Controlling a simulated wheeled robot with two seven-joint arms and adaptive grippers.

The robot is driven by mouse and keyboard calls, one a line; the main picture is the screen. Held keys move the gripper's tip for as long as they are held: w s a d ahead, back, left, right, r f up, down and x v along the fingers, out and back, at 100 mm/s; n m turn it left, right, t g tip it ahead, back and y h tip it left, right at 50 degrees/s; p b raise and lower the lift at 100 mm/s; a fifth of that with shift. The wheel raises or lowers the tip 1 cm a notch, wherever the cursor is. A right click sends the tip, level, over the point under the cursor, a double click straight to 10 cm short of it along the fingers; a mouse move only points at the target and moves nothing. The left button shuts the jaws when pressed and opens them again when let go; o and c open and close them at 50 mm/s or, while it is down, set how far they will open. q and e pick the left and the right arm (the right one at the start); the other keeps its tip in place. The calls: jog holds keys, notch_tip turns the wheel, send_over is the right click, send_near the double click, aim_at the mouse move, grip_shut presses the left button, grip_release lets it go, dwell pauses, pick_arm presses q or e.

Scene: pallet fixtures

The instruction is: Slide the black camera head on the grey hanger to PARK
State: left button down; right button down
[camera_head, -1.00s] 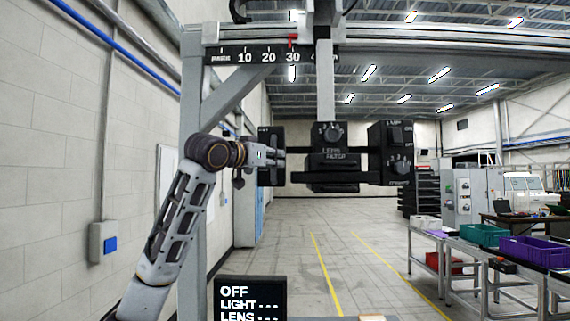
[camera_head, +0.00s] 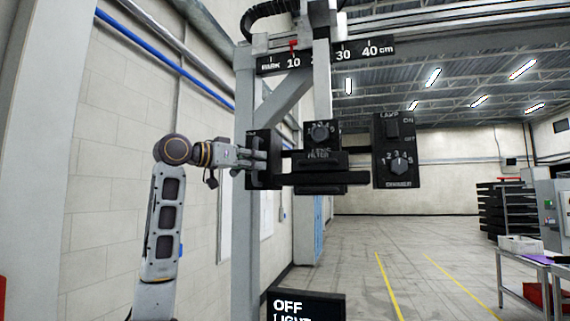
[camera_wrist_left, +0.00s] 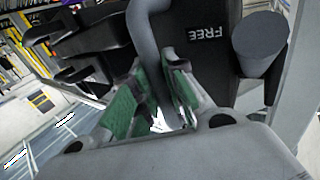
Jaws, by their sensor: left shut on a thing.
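The black camera head (camera_head: 397,150) hangs from the grey hanger (camera_head: 322,92) on the overhead rail. It has a left block (camera_head: 262,160), a middle block with a knob and a right block with a lamp switch and a dial. The red pointer (camera_head: 292,46) stands at about 10 on the black scale (camera_head: 380,49), to the right of PARK. My left gripper (camera_head: 250,159) is at the left block. In the left wrist view, its green-padded fingers (camera_wrist_left: 150,100) are shut on a grey curved handle (camera_wrist_left: 150,50), beside a label reading FREE (camera_wrist_left: 206,33). My right gripper is not in view.
A grey upright post (camera_head: 245,220) with a diagonal brace stands behind the left block. A black display (camera_head: 305,305) reading OFF is at the bottom. Shelving and tables (camera_head: 520,255) stand far right. The floor between is clear.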

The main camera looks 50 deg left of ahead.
pick_arm(q)
jog(key=s+a, duration=0.5)
jog(key=a, duration=0.3)
jog(key=shift+r, duration=0.15)
jog(key=shift+s+a, duration=0.1)
jog(key=c, duration=1.7)
grip_release()
jog(key=shift+o, duration=1.3)
jog(key=shift+s+a, duration=0.1)
jog(key=shift+a, duration=0.1)
jog(key=shift+d, duration=0.2)
jog(key=s, duration=1.2)
jog(key=shift+a, duration=0.4)
